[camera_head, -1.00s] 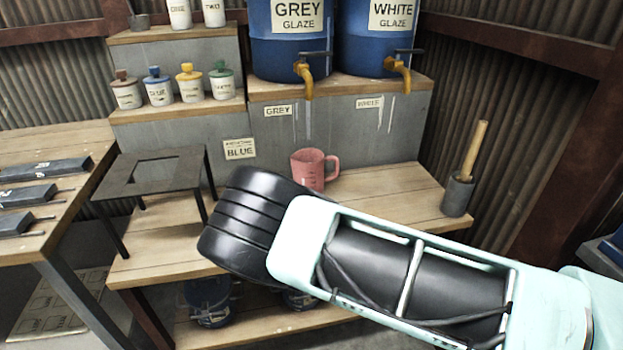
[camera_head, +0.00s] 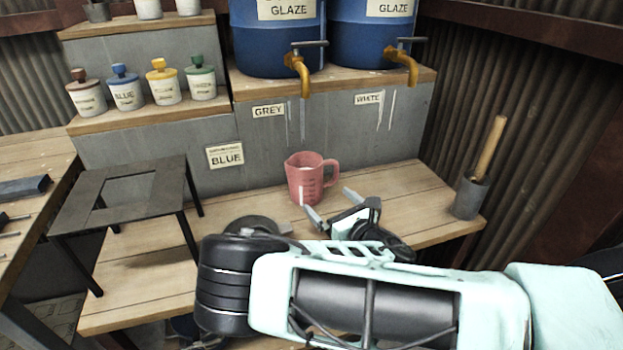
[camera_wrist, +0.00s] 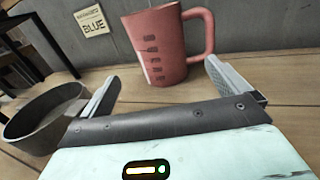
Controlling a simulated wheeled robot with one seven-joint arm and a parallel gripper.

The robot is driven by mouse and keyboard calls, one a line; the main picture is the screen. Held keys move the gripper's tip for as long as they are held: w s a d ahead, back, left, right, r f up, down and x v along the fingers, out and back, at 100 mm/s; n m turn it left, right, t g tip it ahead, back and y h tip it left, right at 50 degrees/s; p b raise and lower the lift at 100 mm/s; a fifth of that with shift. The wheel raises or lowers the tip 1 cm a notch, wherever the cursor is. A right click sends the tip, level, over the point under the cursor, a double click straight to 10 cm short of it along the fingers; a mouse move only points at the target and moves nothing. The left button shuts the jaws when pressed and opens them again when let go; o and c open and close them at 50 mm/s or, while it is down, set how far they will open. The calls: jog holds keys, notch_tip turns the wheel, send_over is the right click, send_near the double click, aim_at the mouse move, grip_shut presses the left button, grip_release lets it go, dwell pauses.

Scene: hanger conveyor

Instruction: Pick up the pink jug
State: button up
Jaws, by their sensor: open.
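The pink jug (camera_head: 307,180) stands upright on the wooden shelf, below the barrel taps. Its handle points right and measuring marks show on its side. In the wrist view the jug (camera_wrist: 165,45) is just ahead, between and beyond the fingertips. My gripper (camera_head: 328,204) is in front of the jug with its two fingers spread. In the wrist view my gripper (camera_wrist: 165,78) is empty, and its right finger appears just below the jug's handle. I cannot tell whether that finger touches the jug.
A dark round bowl (camera_wrist: 45,115) sits close to my left finger. A metal stand (camera_head: 125,195) is left of the jug. A grey pot with a wooden-handled tool (camera_head: 470,196) stands at right. Blue barrels (camera_head: 375,40) with yellow taps overhang behind. Lidded jars (camera_head: 125,92) line an upper step.

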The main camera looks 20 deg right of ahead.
aim_at(307, 181)
jog(key=p+x, duration=0.1)
jog(key=x, duration=1)
jog(key=shift+w+f, duration=0.15)
jog(key=shift+w, duration=0.1)
jog(key=c, duration=1.6)
